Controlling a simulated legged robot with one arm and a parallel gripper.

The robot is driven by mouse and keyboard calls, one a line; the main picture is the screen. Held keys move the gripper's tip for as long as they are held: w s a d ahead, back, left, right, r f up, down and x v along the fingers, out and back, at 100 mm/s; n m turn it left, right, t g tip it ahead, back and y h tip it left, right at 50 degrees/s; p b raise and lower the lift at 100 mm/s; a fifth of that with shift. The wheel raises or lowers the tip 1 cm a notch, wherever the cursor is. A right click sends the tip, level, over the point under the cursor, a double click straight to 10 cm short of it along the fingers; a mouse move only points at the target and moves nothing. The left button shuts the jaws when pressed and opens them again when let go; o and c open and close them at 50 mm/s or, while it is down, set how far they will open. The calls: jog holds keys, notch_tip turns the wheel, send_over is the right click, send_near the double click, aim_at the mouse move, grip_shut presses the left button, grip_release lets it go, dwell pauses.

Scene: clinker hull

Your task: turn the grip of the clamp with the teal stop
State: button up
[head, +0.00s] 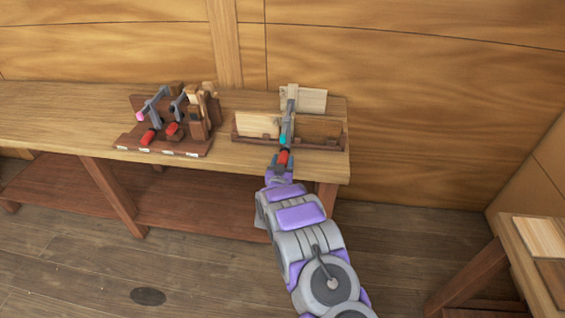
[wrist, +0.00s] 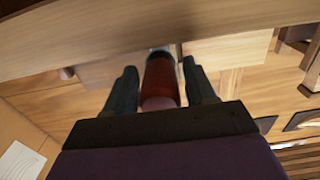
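The clamp with the teal stop (head: 283,139) stands at the right end of the workbench, with its grey bar (head: 290,106) upright against a wooden holder. Its red grip (head: 283,157) points toward me. My gripper (head: 281,168) is at the near end of this grip. In the wrist view, the red grip (wrist: 160,80) lies between the two dark fingers of my gripper (wrist: 161,85). A narrow gap seems to show on each side, so the fingers look apart around it, not pressed on it. My arm hides part of the bench front.
A rack (head: 165,147) on the left of the bench holds other clamps, with red grips and a pink stop (head: 141,117). A pale board (head: 311,99) stands behind the teal-stop clamp. Another table (head: 543,240) is at the right. Open floor lies between.

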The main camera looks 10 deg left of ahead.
jog(key=c, duration=0.8)
jog(key=shift+m, duration=0.3)
jog(key=m, duration=0.4)
jog(key=shift+a, duration=0.1)
jog(key=shift+m, duration=1.9)
jog(key=shift+f, duration=0.1)
jog(key=o, duration=1)
